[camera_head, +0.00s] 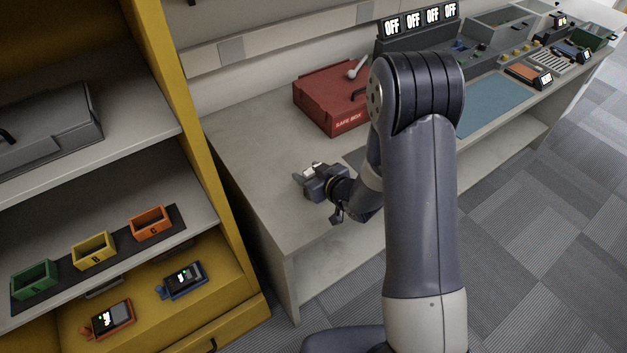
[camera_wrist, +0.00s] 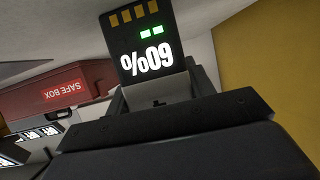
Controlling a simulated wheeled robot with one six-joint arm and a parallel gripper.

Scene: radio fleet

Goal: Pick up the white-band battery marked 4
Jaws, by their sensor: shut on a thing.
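My gripper (camera_head: 306,174) is over the left part of the grey bench and is shut on a battery. In the wrist view the battery (camera_wrist: 147,48) is dark, with gold contacts at its end, two green bars and an upside-down "60%" reading. A pale band (camera_wrist: 160,88) shows at its base, close to the jaws. No mark 4 can be read on it. In the head view the battery is too small to make out beyond a whitish patch at the jaws.
A red safe box (camera_head: 335,105) stands behind my gripper on the bench (camera_head: 255,150). A blue mat (camera_head: 492,102) and several devices lie farther right. At left, a yellow shelf (camera_head: 205,160) holds green, yellow and orange holders (camera_head: 150,222) and two handheld radios (camera_head: 183,279).

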